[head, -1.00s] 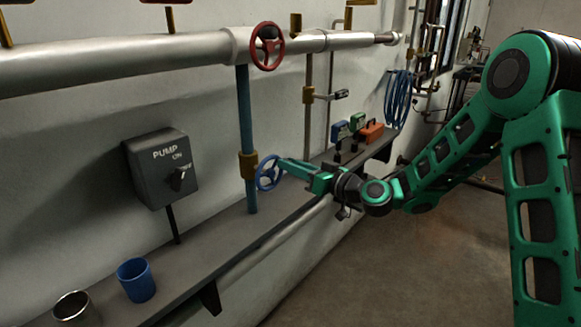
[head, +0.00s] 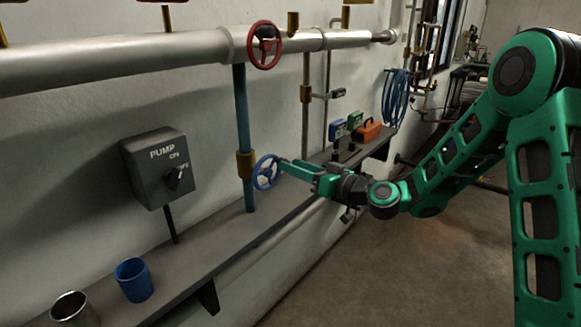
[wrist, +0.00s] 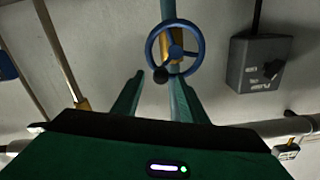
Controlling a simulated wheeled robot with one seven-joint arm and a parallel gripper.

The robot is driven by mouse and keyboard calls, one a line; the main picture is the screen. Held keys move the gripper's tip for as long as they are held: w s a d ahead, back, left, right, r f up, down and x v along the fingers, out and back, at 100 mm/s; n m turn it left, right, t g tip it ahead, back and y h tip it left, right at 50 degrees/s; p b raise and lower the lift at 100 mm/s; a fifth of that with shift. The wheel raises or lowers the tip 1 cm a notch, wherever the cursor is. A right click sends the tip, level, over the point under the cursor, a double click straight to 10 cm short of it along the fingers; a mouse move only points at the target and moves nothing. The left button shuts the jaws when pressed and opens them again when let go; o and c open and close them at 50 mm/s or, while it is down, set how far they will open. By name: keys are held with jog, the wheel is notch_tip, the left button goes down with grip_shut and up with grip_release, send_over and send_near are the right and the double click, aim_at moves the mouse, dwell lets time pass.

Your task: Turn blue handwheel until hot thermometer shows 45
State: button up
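My gripper (head: 283,164) is at the wheel's right side. In the wrist view my gripper (wrist: 153,82) has its two fingers apart, with the knob showing between their tips. I cannot tell whether a finger touches the wheel. No thermometer reading is legible, and I cannot identify the hot thermometer.
The grey pump box (head: 161,168) is on the wall left of the pipe. A red handwheel (head: 264,45) is above. The shelf (head: 226,232) holds a blue cup (head: 134,280), a metal cup (head: 74,308) and an orange box (head: 367,131).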

jog(key=v, duration=0.8)
jog(key=shift+s+d, duration=0.15)
jog(key=shift+d, duration=0.15)
jog(key=s+d+f+m+g+h, duration=0.1)
jog(key=s+d+f+g+h, duration=0.2)
jog(key=s+d+f+h, duration=0.35)
jog(key=s+d+f+m+g+h, duration=0.1)
jog(key=s+d+f+g+h, duration=0.2)
jog(key=s+d, duration=0.6)
jog(key=s+d+r+m+g+h, duration=0.1)
jog(key=s+d+m+g+h, duration=0.1)
jog(key=s+d+m, duration=0.4)
jog(key=s+d+r+m+g+h, duration=0.2)
jog(key=s+d+m, duration=0.3)
jog(key=s+d, duration=0.8)
jog(key=s+g, duration=0.1)
jog(key=s, duration=0.2)
jog(key=shift+r+m, duration=0.35)
jog(key=shift+m, duration=0.05)
jog(key=shift+h, duration=0.25)
